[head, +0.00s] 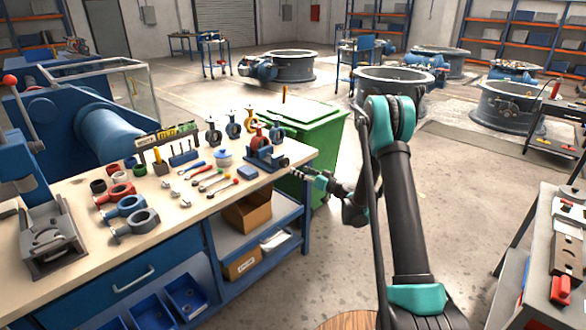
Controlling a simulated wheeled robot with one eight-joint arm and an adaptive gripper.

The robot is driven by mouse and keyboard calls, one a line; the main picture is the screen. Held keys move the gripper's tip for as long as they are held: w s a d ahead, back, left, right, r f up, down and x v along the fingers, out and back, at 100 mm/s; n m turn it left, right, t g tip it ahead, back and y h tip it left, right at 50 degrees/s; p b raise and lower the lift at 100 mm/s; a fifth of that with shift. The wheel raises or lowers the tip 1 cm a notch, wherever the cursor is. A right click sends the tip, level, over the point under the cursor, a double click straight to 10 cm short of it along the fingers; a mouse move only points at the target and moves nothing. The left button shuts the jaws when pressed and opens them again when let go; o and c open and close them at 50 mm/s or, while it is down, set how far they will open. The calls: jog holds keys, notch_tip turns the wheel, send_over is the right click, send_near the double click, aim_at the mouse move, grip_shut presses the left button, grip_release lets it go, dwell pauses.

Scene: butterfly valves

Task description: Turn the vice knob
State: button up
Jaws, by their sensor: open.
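A small blue vice (262,156) stands at the right end of the workbench, near the bench's corner. Its grey screw end and knob (282,162) point to the right, toward my arm; the knob's details are too small to tell. My gripper (296,173) is open and sits just off the bench's right edge, close to the knob, with its fingers pointing left. I cannot tell whether the fingers are around the knob or only beside it. Nothing is seen held in it.
A green bin (308,123) stands close behind my gripper. A side table (560,240) stands at the right. Large valve bodies stand behind; the floor between is clear.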

jog(key=shift+v, duration=1.25)
jog(key=s+d+r+m+g+h, duration=0.1)
jog(key=s+d+r+g+h, duration=0.15)
jog(key=s, duration=0.55)
jog(key=s+d+r+m+g+h, duration=0.1)
jog(key=s+d+r+g+h, duration=0.15)
jog(key=s, duration=0.65)
jog(key=s+d+f+m+h, duration=0.1)
jog(key=s+d+h, duration=0.2)
jog(key=s+d, duration=0.3)
jog(key=s+d+f+m+g+h, duration=0.1)
jog(key=s+d+f+m+h, duration=0.1)
jog(key=s+d, duration=0.4)
jog(key=s+d+f+m+h, duration=0.1)
jog(key=s+d+h, duration=0.3)
jog(key=s, duration=1)
jog(key=shift+s+d+f+m+g, duration=0.25)
jog(key=shift+s+d+m+g, duration=0.15)
jog(key=shift+d, duration=0.75)
